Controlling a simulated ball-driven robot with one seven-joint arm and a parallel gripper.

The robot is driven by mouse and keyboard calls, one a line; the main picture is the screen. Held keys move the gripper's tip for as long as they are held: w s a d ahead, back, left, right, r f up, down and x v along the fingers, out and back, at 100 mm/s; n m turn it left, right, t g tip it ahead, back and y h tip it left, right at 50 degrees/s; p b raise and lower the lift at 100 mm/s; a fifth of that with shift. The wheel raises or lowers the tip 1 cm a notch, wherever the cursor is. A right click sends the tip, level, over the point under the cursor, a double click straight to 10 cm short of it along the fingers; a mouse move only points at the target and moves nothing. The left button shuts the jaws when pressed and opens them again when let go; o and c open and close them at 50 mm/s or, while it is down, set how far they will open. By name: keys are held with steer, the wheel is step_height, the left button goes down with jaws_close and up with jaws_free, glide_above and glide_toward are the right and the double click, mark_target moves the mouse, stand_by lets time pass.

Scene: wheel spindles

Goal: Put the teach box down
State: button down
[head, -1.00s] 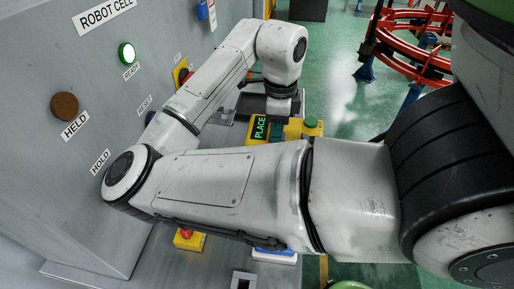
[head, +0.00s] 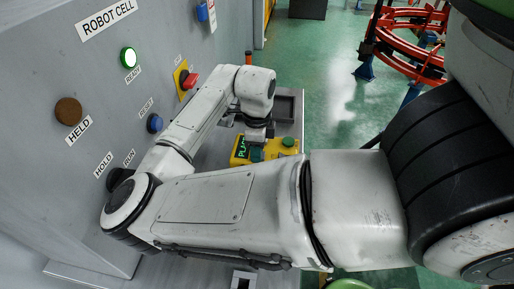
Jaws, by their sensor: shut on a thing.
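The teach box (head: 275,149) is a yellow box with a green cap and a dark display with green letters, partly readable as "PLACE" text. It is at the middle of the head view, beyond my forearm, which hides its near side. My gripper (head: 260,131) is at its upper edge and is shut on it. The fingertips are small and partly hidden by the wrist. I cannot tell whether the underside of the teach box touches the bench (head: 212,158).
A grey panel on the left carries a lit green READY lamp (head: 128,57), a brown HELD lamp (head: 68,111), a blue RESET button (head: 154,123) and a red stop button (head: 190,80). A dark tray (head: 284,106) lies behind the teach box. A red ring frame (head: 408,50) stands upper right.

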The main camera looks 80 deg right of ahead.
steer(key=c, duration=0.8)
jaws_free()
steer(key=shift+f, duration=0.1)
step_height(320, 180, up, 12)
steer(key=shift+r+b, duration=0.15)
steer(key=shift+b, duration=0.45)
